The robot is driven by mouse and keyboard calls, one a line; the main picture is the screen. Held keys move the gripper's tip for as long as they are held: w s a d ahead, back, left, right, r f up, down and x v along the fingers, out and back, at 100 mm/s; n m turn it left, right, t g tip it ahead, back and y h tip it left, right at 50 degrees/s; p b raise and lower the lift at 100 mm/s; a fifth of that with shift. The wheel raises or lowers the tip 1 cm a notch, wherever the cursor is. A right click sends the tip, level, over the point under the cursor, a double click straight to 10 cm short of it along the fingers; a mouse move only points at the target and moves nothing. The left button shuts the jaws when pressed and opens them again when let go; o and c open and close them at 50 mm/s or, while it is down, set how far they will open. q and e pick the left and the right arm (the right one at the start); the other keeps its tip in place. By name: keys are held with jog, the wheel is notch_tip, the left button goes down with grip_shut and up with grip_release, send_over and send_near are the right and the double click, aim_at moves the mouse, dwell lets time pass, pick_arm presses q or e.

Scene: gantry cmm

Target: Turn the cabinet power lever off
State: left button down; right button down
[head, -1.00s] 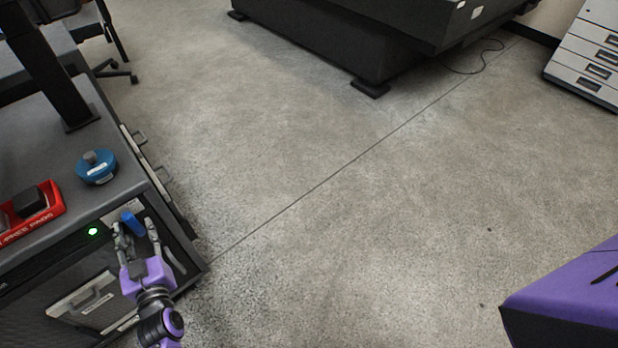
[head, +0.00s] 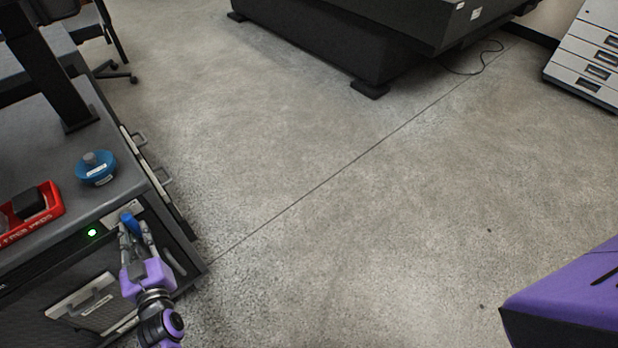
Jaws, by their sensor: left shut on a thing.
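The cabinet (head: 60,278) stands at the left, with its dark front facing me. The blue power lever (head: 130,222) sits at the upper right of that front, on a light plate (head: 114,213). A green light (head: 92,233) glows to the left of the lever. My left gripper (head: 133,230) is at the lever, its fingers shut on it from both sides. The fingers hide the lower part of the lever. My right gripper is not in view.
On the cabinet top are a blue round container (head: 96,170) and a red tray (head: 50,213) holding dark items. A dark post (head: 48,70) rises behind them. A large dark machine base (head: 310,45) and grey drawers (head: 590,60) stand beyond open floor.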

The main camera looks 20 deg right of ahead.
pick_arm(q)
jog(key=n, duration=0.1)
jog(key=d+n, duration=0.1)
jog(key=n, duration=0.1)
jog(key=n+b, duration=0.1)
jog(key=n, duration=0.1)
jog(key=shift+w+d+t, duration=0.25)
jog(key=shift+d+t, duration=0.15)
jog(key=n, duration=0.2)
jog(key=d+r+n+y+b, duration=0.1)
jog(key=n, duration=0.2)
jog(key=d+n+y, duration=0.1)
jog(key=n, duration=0.2)
jog(key=shift+w+r+t+b, duration=0.25)
jog(key=shift+r+t+b, duration=0.05)
jog(key=shift+r+t, duration=0.1)
jog(key=n, duration=0.3)
jog(key=r+n+y, duration=0.1)
jog(key=shift+d, duration=0.25)
jog(key=shift+w+r+n+y+b, duration=0.15)
jog(key=shift+r+n+y, duration=0.1)
jog(key=shift+n, duration=0.5)
jog(key=shift+s+r+n+y+b, duration=0.15)
jog(key=shift+n+y, duration=0.1)
jog(key=shift+n, duration=0.5)
jog(key=shift+w+r, duration=0.1)
